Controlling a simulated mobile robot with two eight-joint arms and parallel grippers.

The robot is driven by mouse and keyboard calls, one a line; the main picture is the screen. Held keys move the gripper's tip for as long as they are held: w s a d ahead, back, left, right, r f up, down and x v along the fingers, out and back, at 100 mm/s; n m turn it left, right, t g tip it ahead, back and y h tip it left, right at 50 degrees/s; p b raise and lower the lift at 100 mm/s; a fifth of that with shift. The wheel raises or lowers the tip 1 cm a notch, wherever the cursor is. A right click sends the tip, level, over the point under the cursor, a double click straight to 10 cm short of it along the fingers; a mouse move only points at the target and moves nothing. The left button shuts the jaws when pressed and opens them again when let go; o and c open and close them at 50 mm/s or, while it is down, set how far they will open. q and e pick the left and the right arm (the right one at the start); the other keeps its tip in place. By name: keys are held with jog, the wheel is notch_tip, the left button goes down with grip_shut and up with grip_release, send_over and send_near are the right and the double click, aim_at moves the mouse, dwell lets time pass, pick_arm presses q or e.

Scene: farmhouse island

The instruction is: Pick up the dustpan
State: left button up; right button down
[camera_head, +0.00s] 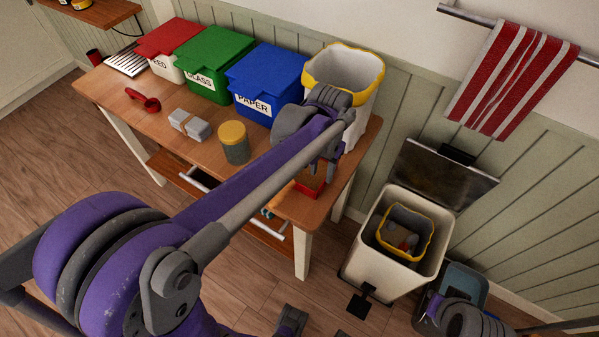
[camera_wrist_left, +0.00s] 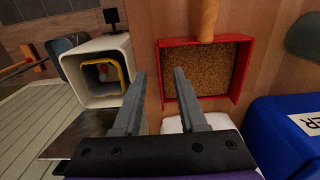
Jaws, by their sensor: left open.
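The dustpan (camera_head: 309,187) is a red shallow pan on the wooden table's right end, partly hidden by my left gripper in the head view. In the left wrist view the dustpan (camera_wrist_left: 245,70) shows red walls, a brown speckled inside and an orange-brown handle at the top. My left gripper (camera_head: 322,168) is open and empty, just above the dustpan's near area. In the left wrist view its fingertips (camera_wrist_left: 160,74) are apart, with the right one overlapping the pan's left edge; contact cannot be told. My right gripper (camera_head: 455,316) is at the lower right, its fingers unclear.
Red, green and blue labelled bins (camera_head: 266,78) line the table's back, beside a white bin with a yellow liner (camera_head: 345,70). A jar (camera_head: 234,143), grey blocks and a red scoop (camera_head: 143,99) stand in front. An open pedal bin (camera_head: 362,240) stands right of the table.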

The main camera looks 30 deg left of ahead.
aim_at(322, 184)
pick_arm(q)
notch_tip(322, 184, down, 7)
jog(key=shift+w+d+f, duration=0.1)
jog(key=shift+w+d, duration=0.05)
grip_shut()
dwell(0.4)
dwell(1.2)
